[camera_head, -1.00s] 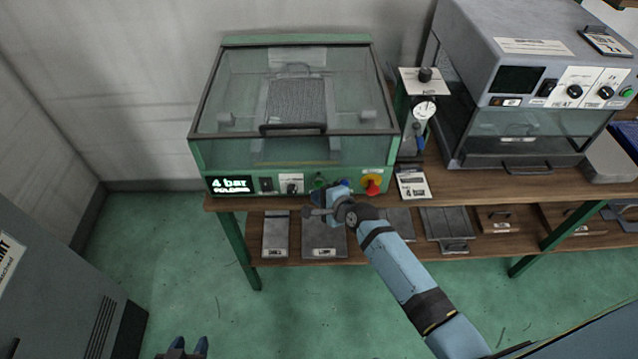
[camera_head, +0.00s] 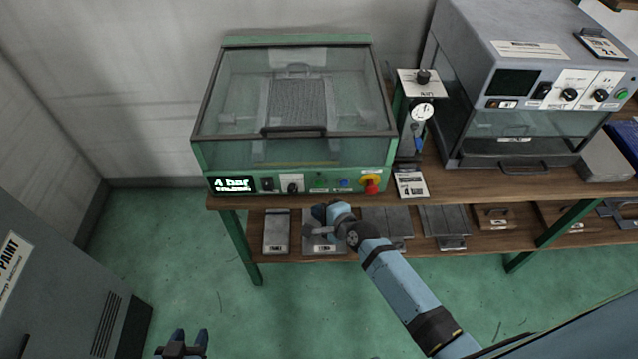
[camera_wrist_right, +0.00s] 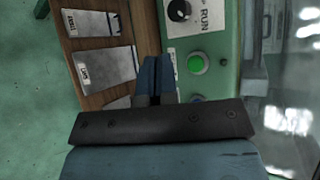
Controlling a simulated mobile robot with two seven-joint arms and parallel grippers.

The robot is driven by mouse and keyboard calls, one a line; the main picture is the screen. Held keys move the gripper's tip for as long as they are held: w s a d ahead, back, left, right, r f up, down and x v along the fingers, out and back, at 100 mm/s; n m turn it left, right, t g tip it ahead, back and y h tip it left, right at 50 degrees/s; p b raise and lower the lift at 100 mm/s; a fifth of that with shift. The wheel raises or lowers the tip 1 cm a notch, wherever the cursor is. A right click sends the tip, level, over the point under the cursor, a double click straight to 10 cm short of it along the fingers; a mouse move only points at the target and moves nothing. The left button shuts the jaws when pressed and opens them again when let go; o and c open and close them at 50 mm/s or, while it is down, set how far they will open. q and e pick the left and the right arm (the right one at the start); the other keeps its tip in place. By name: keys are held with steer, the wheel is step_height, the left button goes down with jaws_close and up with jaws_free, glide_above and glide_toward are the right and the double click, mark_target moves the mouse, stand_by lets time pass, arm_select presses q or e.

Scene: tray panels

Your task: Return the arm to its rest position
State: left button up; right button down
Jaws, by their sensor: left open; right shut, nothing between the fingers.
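My right arm (camera_head: 405,290) reaches in from the lower right of the head view. Its gripper (camera_head: 322,210) is just in front of and below the control panel of the green machine (camera_head: 285,188). In the right wrist view the right gripper (camera_wrist_right: 156,62) has its two blue fingers together with nothing between them, and the green button (camera_wrist_right: 196,64) shows to the right of the fingertips. My left gripper (camera_head: 186,338) is at the bottom edge of the head view, fingers apart and empty, over the green floor.
The green machine's glass lid is shut, and its display reads "4 bar". A pressure gauge unit (camera_head: 420,115) and a grey oven-like machine (camera_head: 515,90) stand to its right. The lower shelf (camera_head: 375,248) holds several metal plates. A grey cabinet (camera_head: 60,290) stands at left.

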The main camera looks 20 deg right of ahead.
stand_by(0.5)
steer(key=s+d+r+n+h+p, duration=0.1)
steer(key=s+d+r+n+p, duration=0.1)
steer(key=s+n, duration=0.8)
steer(key=s+d+r+n+h+p, duration=0.1)
steer(key=s+d+r+n+p, duration=0.1)
steer(key=s+n, duration=0.8)
steer(key=s+r, duration=0.1)
steer(key=s, duration=0.1)
steer(key=shift+s+g, duration=0.4)
stand_by(0.7)
